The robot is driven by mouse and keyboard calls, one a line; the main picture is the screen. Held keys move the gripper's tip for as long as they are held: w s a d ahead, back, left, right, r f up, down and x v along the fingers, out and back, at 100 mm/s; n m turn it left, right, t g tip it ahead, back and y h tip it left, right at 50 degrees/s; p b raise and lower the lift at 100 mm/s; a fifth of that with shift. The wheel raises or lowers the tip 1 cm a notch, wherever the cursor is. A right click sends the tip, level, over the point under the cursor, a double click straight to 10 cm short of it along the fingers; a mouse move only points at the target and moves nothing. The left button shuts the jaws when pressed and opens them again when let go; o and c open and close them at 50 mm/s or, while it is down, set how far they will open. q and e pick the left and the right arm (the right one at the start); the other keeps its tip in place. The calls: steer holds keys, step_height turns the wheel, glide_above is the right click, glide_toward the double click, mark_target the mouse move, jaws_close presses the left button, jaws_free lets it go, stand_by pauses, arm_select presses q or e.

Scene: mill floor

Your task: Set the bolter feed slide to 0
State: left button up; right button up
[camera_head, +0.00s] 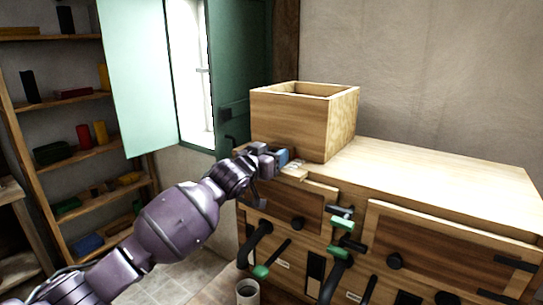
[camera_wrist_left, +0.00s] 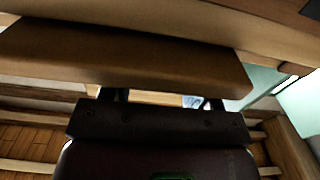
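The cabinet-like wooden machine (camera_head: 440,180) carries a square open hopper box (camera_head: 290,120). A small pale wooden piece (camera_head: 293,168) with marks sits at the machine's top left edge by the hopper; I cannot tell for sure that it is the feed slide, and no reading is legible. My left gripper (camera_head: 272,158) is at that edge, just left of the hopper's base, beside a small blue part. In the left wrist view a brown wooden board (camera_wrist_left: 120,55) lies across the fingers (camera_wrist_left: 165,98), which stand apart; their tips are hidden. My right gripper is out of view.
Black levers with green grips (camera_head: 345,225) and dark knobs (camera_head: 297,223) stick out from the machine's front. A grey cup-like cylinder (camera_head: 248,292) stands below. Shelves (camera_head: 70,160) with coloured items and a green shutter (camera_head: 140,75) are at left. The machine's top right is clear.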

arm_select(q)
steer(key=shift+s+a, duration=0.15)
steer(key=shift+a, duration=0.05)
steer(key=b+v, duration=0.2)
steer(key=v, duration=0.8)
steer(key=shift+s, duration=0.3)
steer(key=shift+a, duration=0.15)
